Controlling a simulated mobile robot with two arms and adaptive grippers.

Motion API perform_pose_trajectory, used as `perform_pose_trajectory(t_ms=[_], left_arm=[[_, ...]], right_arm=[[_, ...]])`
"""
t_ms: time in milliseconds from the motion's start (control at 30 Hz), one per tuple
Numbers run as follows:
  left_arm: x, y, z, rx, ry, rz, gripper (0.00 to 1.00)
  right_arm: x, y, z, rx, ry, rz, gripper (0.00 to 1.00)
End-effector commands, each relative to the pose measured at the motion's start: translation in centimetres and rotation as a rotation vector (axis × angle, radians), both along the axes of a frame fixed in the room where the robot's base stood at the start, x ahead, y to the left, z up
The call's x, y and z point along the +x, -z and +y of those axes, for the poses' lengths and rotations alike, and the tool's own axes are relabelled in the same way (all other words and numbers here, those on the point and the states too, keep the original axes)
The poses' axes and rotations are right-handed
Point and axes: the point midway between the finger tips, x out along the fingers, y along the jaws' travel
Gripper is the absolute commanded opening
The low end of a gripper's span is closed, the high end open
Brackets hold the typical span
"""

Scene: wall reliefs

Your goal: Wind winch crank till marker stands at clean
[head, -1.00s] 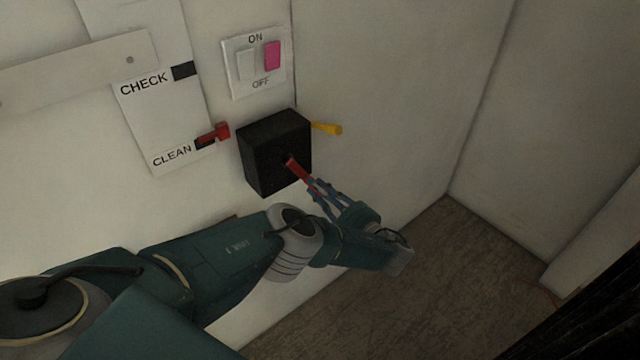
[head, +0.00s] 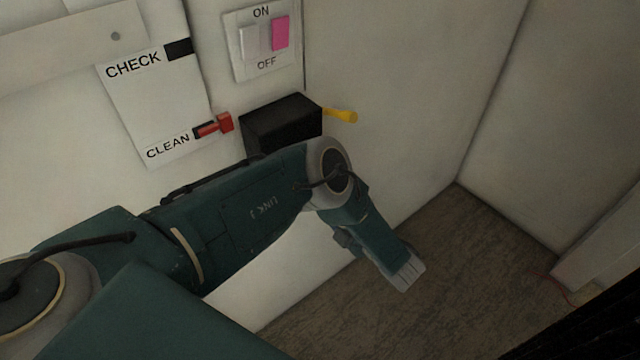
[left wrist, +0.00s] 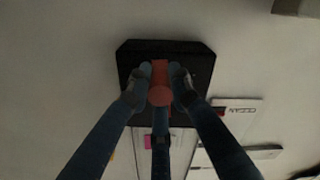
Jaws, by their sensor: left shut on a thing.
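The black winch box (head: 282,122) is on the wall; my left arm covers its lower part in the head view. In the left wrist view, the fingers of my left gripper (left wrist: 160,82) are shut on the red crank handle (left wrist: 160,96) in front of the box (left wrist: 198,62). The head view hides the crank and these fingers behind my arm. The red marker (head: 222,123) is beside the white scale plate (head: 140,100), its pointer lying over the black mark at CLEAN. The black CHECK mark (head: 179,49) is higher up. My right gripper is not in view.
A switch plate (head: 240,72) marked ON and OFF, with a pink rocker (head: 281,32), is above the box. A yellow handle (head: 341,115) sticks out at the box's right.

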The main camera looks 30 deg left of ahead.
Motion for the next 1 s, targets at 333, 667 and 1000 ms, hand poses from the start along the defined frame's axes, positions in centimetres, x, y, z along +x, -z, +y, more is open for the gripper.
perform_pose_trajectory(t_ms=[333, 667, 1000], left_arm=[[-0.29, 0.23, -0.08, -0.002, -0.003, 0.009, 0.00], [-0.22, 0.16, -0.08, -0.001, -0.001, 0.008, 0.39], [-0.09, 0.09, -0.04, -0.001, -0.001, 0.004, 0.39]], right_arm=[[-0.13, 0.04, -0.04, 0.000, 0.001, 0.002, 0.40], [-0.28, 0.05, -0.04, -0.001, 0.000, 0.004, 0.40], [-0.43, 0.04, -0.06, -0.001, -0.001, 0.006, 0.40]])
